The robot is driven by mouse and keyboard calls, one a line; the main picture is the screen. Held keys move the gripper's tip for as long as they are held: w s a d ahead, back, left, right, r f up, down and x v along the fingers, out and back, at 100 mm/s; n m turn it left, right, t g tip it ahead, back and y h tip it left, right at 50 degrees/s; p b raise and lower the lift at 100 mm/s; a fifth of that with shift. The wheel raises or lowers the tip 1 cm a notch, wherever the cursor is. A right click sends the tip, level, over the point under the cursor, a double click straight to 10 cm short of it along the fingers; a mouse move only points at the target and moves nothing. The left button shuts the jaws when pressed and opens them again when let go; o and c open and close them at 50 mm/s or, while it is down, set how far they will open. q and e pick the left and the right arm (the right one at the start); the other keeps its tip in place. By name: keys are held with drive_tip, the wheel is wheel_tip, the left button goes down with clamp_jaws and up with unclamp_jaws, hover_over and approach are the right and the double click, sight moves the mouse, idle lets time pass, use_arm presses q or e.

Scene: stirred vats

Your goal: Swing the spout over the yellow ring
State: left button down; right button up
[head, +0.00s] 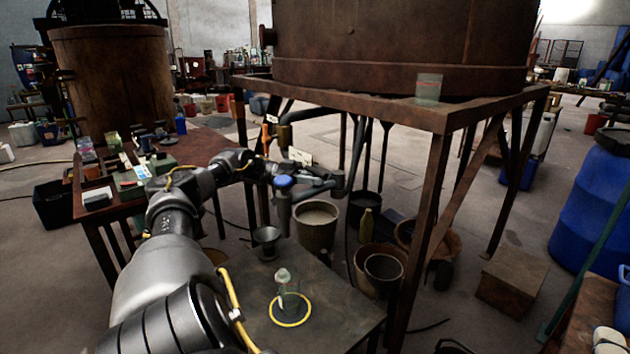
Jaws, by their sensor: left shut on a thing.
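The yellow ring (290,323) lies on the dark low table in front of me. A clear bottle (288,298) stands upright inside it. The spout (284,212) is a grey pipe hanging down from a swing arm (318,189), with a blue knob (283,182) on top. In the picture its lower end is above and beyond the ring, near the table's far edge, not over the ring. My left gripper (270,172) is shut at the spout's upper end beside the blue knob; its fingertips are partly hidden. My right gripper is out of view.
A metal cup (266,242) stands at the far edge of the low table (245,300). A rusty vat (400,45) rests on a steel frame (432,200) to the right. Buckets (316,228) stand on the floor behind. A cluttered wooden table (205,150) is at left.

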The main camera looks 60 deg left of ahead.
use_arm(q)
drive_tip(key=shift+f, duration=0.15)
drive_tip(key=c, duration=1.5)
unclamp_jaws()
drive_tip(key=shift+w, duration=0.15)
drive_tip(key=shift+c, duration=0.2)
drive_tip(key=shift+s+a, duration=0.15)
drive_tip(key=shift+s, duration=0.05)
drive_tip(key=b+v, duration=0.2)
drive_tip(key=v, duration=0.8)
drive_tip(key=shift+a, duration=0.15)
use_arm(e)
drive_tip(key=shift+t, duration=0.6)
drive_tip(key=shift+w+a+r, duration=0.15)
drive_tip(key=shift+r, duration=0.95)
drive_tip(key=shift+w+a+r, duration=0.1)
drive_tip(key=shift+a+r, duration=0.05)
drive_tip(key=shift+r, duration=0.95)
use_arm(q)
drive_tip(key=shift+s, duration=0.1)
